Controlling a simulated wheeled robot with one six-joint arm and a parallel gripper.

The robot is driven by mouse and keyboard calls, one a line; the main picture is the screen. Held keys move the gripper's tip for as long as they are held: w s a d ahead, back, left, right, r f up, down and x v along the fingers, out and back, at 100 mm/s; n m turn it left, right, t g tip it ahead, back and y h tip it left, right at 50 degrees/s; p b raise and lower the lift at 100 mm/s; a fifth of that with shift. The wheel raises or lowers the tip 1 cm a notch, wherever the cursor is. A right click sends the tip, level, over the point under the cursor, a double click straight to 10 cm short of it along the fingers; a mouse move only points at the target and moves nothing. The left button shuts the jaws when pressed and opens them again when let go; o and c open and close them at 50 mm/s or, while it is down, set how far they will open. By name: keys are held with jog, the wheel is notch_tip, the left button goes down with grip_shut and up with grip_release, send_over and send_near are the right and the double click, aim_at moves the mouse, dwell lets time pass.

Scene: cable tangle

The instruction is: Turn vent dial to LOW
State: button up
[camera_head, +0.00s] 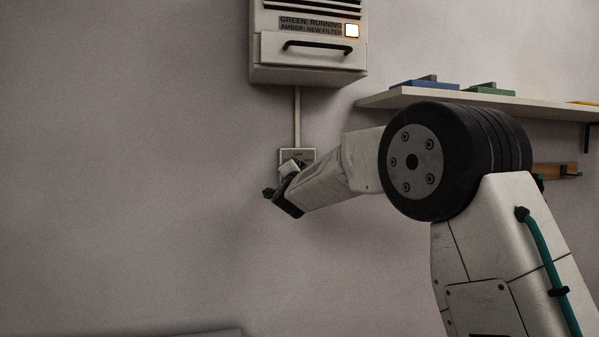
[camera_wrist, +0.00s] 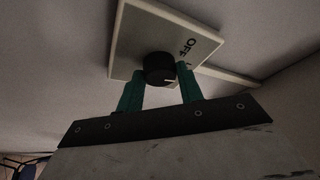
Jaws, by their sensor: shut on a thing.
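The vent dial (camera_wrist: 158,69) is a round black knob with a pale pointer mark, on a cream wall plate (camera_wrist: 134,38) that reads "OFF" in the wrist view. Another word beside it is cut off by a finger. My gripper (camera_wrist: 160,80) has its two green fingers on either side of the dial, shut on it. In the head view the wall plate (camera_head: 297,153) shows only in part, and my gripper (camera_head: 283,185) hides the dial.
A conduit (camera_head: 297,115) runs from the vent unit down to the plate. A wall shelf (camera_head: 390,98) at right holds a blue item (camera_head: 425,84) and a green item (camera_head: 488,89), behind my arm. The wall at left is clear.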

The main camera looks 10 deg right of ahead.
jog(key=shift+m+g, duration=0.3)
jog(key=shift+m, duration=0.4)
jog(key=shift+h, duration=0.3)
jog(key=o, duration=1)
jog(key=v, duration=0.7)
jog(key=shift+s, duration=0.4)
jog(key=shift+a+f, duration=0.1)
jog(key=shift+a, duration=0.05)
